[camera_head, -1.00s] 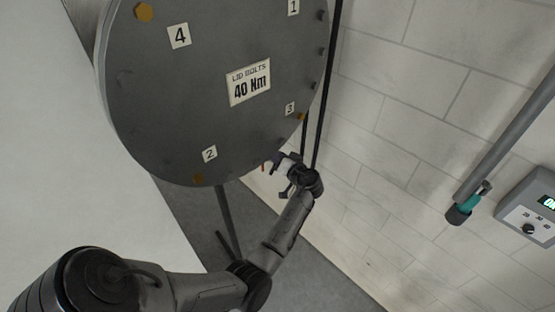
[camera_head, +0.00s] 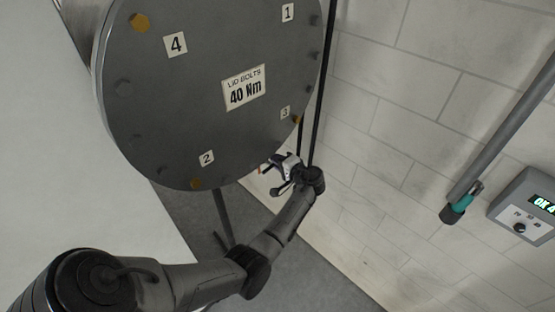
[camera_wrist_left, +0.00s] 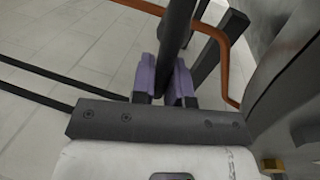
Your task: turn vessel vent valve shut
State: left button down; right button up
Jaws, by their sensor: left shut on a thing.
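My left gripper (camera_head: 272,172) is beside the lower right edge of the round grey vessel lid (camera_head: 190,110). In the left wrist view its purple fingers (camera_wrist_left: 164,80) are closed around a dark bar (camera_wrist_left: 178,28) that runs up between them. The bar may be the vent valve's handle, but its valve body and full length are hidden. In the head view the grip itself is too small to make out. My right gripper is in neither current view.
Dark vertical rods (camera_head: 325,80) stand beside the lid. The wall between is bare.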

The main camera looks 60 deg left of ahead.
pick_arm(q)
jog(key=shift+m, duration=0.4)
jog(key=shift+r, duration=0.1)
jog(key=c, duration=1.5)
grip_release()
jog(key=shift+s, duration=0.1)
jog(key=o, duration=0.4)
jog(key=shift+d+f, duration=0.15)
jog(key=shift+f, duration=0.05)
jog(key=shift+b+v, duration=1.5)
jog(key=shift+v, duration=5.25)
